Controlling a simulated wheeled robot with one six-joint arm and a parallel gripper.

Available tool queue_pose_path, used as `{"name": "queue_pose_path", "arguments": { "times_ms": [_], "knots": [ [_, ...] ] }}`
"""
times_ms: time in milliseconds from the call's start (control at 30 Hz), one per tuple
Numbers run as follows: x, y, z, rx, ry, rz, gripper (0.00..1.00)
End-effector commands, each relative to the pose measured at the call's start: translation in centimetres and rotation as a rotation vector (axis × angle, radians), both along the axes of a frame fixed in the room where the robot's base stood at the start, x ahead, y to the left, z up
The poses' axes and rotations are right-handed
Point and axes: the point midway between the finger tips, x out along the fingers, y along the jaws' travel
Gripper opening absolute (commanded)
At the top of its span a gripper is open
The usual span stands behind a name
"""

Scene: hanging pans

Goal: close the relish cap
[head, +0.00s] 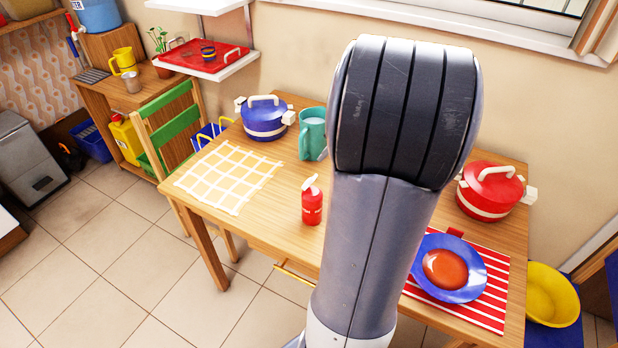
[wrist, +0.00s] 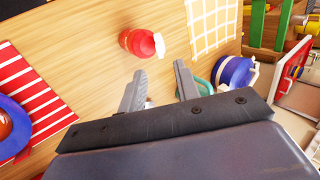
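A small red bottle (head: 312,207) stands upright near the front edge of the wooden table, left of my arm. It has a pale, tilted piece at its top, which looks like a raised cap (head: 310,183). In the wrist view the red bottle (wrist: 135,42) lies beyond my fingertips, apart from them. No label can be read as relish. My gripper (wrist: 160,78) is open, its two fingers spread, with nothing held between them. In the head view my arm hides the gripper.
A teal mug (head: 312,133) and a blue pot (head: 264,118) stand behind the bottle. A yellow checked mat (head: 229,177) lies left. A red pot (head: 490,190) and a blue plate (head: 449,268) with red food stand right. Bare wood surrounds the bottle.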

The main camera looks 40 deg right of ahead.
Motion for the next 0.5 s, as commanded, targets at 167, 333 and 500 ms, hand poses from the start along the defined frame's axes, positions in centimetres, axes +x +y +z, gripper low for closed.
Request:
{"name": "queue_pose_path", "arguments": {
  "times_ms": [167,333,500],
  "knots": [
    [1.6,0.8,-3.0,0.005,0.006,0.002,0.31],
    [3.1,1.4,-5.7,0.004,0.006,0.002,0.31],
    [4.1,1.8,-7.5,0.001,0.005,0.002,0.31]
  ]
}}
